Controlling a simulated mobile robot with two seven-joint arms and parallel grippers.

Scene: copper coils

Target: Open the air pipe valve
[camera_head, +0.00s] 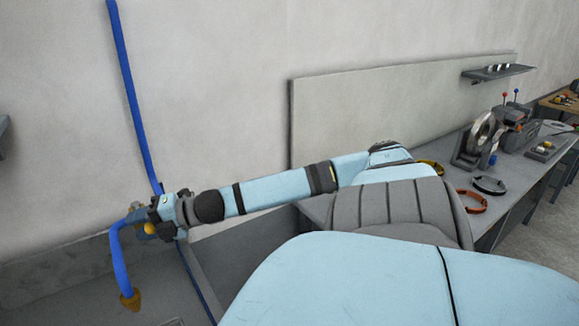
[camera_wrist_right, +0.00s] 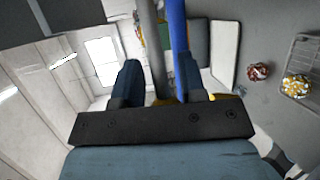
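A blue air pipe (camera_head: 131,90) runs down the wall, and a second blue length (camera_head: 115,250) bends down to a brass-coloured end (camera_head: 130,299). Where they meet is a small fitting with a yellow part (camera_head: 150,228), largely hidden by my right gripper (camera_head: 160,208). The valve's handle and its position cannot be made out. In the right wrist view my right gripper (camera_wrist_right: 160,88) has its two fingers apart, with the blue pipe (camera_wrist_right: 178,40) and a grey pipe (camera_wrist_right: 152,45) showing between or beyond them. Whether the fingers touch the fitting is unclear. My left gripper is out of view.
A workbench (camera_head: 510,200) stands along the wall at right, bearing a coil machine (camera_head: 485,138) and several rings, including an orange one (camera_head: 471,203). A pale board (camera_head: 390,110) backs it. A small shelf (camera_head: 497,72) is above. The wall by the pipe is bare.

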